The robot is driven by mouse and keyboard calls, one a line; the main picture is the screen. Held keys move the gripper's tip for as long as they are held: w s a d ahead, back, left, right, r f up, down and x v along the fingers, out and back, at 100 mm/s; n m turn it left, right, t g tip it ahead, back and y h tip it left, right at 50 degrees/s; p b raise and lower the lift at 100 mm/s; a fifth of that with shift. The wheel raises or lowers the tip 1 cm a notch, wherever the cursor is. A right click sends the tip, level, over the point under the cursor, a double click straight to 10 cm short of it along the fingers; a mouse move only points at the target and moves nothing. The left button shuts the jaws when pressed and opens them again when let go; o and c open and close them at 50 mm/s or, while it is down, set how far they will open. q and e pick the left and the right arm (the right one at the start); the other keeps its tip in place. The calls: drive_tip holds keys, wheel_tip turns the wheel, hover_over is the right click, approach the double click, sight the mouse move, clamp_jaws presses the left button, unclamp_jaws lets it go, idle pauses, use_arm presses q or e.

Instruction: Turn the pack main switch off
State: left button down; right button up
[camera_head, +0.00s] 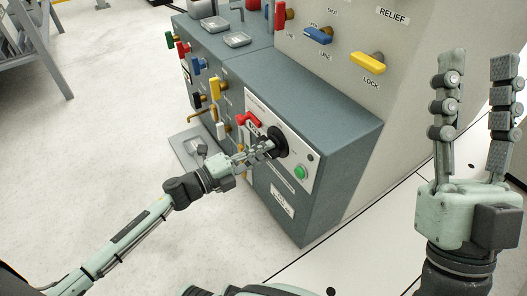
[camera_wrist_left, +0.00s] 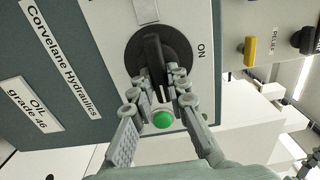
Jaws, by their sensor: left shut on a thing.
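The pack main switch is a black rotary knob with a raised bar handle (camera_wrist_left: 153,50) on a round black base; it also shows in the head view (camera_head: 280,140) on the white panel at the cabinet's front. In the left wrist view the handle stands upright in the picture, and the "ON" label is to its right. My left gripper (camera_wrist_left: 163,78) is shut on the handle's near end, one finger on each side; in the head view it (camera_head: 266,149) reaches the knob from the left. The fingers partly hide the handle. My right gripper (camera_head: 474,75) is open and empty at the right, away from the cabinet.
A green button (camera_wrist_left: 162,117) is close to the knob, behind my left fingers in the wrist view. Several coloured valve handles, including a yellow one (camera_head: 368,62), stick out nearby.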

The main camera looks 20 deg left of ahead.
idle(0.3)
use_arm(q)
drive_tip(key=c, duration=1.5)
unclamp_jaws()
drive_tip(key=shift+s+a, duration=0.1)
drive_tip(key=v, duration=1.2)
